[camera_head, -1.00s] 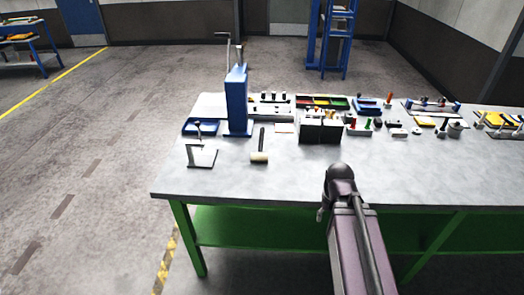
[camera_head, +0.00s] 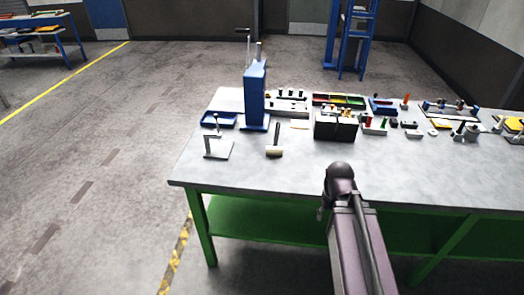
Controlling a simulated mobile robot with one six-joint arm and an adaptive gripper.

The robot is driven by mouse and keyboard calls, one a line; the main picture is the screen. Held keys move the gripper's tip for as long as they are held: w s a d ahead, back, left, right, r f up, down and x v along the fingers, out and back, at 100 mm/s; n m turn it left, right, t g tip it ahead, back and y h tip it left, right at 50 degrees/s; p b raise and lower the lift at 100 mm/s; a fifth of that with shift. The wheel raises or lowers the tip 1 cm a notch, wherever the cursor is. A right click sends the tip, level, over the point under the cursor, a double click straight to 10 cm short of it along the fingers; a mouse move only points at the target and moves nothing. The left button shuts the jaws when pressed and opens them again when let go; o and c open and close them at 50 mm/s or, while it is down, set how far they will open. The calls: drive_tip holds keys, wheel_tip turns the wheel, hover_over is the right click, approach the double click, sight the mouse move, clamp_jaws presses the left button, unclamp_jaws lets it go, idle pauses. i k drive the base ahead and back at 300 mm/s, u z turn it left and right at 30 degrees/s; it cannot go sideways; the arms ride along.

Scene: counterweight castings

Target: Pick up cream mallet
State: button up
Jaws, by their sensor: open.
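The cream mallet (camera_head: 275,153) lies on the grey bench top (camera_head: 310,175), near the left part of the bench. Its pale head is toward the front edge and its dark handle points away to the back. Nothing lies on it. My arm rises from the bottom of the picture in front of the bench, to the right of the mallet and apart from it in the picture. My gripper is not visible.
A tall blue press (camera_head: 256,95) stands just behind and left of the mallet. A small metal stand (camera_head: 218,150) is to its left and a black box (camera_head: 336,126) to its right. Parts and trays line the back. The front bench strip is clear.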

sight(275, 150)
drive_tip(key=k, duration=0.85)
drive_tip(key=z, duration=0.15)
drive_tip(key=i, duration=1.3)
drive_tip(key=u, duration=0.05)
